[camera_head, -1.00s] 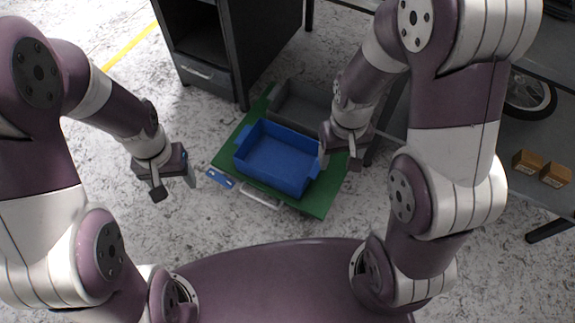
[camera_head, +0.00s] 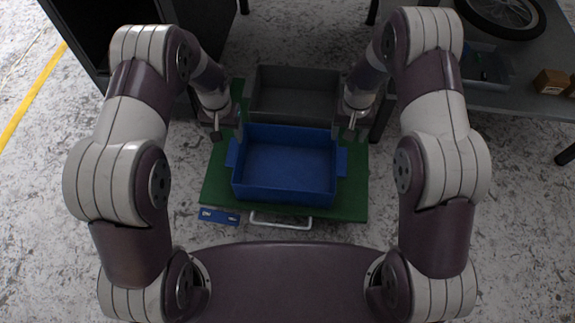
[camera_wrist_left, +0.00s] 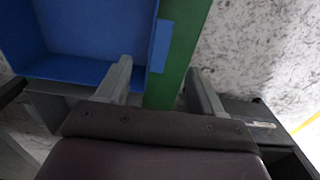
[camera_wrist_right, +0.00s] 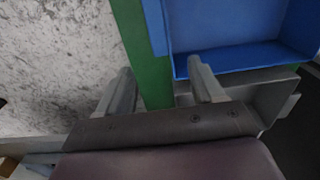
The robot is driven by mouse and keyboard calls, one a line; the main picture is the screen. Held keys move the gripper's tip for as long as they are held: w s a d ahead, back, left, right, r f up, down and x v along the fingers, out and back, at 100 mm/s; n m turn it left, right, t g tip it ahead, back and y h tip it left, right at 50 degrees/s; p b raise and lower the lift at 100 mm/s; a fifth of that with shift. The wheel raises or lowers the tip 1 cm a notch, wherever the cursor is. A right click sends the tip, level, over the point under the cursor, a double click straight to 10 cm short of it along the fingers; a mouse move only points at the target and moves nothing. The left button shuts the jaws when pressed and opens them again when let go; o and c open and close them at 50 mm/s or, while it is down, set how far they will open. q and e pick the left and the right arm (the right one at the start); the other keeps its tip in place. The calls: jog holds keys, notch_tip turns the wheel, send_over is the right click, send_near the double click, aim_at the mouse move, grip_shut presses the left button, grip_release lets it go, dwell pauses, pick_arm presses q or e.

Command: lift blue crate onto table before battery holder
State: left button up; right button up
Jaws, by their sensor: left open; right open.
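The empty blue crate (camera_head: 285,195) sits on a green platform (camera_head: 355,205) low in front of me, with a tab on its left and right sides. My open left gripper (camera_head: 228,125) is at its back left corner. In the left wrist view, the left gripper (camera_wrist_left: 157,70) has its fingers apart, with a crate tab (camera_wrist_left: 160,45) ahead between them. My open right gripper (camera_head: 350,122) is at the back right corner. I cannot identify the battery holder.
A grey bin (camera_head: 295,82) stands behind the crate on the platform. A table (camera_head: 500,100) at right bears a wheel (camera_head: 500,12), a grey tray (camera_head: 490,65) and small brown boxes (camera_head: 551,82). A dark cabinet is at back left. Floor is clear at left.

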aim_at(232, 156)
pick_arm(q)
notch_tip(232, 156, down, 13)
jog(key=shift+r, duration=0.15)
pick_arm(e)
notch_tip(232, 156, down, 13)
jog(key=shift+r, duration=0.2)
pick_arm(q)
grip_shut()
pick_arm(e)
grip_shut()
pick_arm(q)
jog(key=shift+r, duration=0.1)
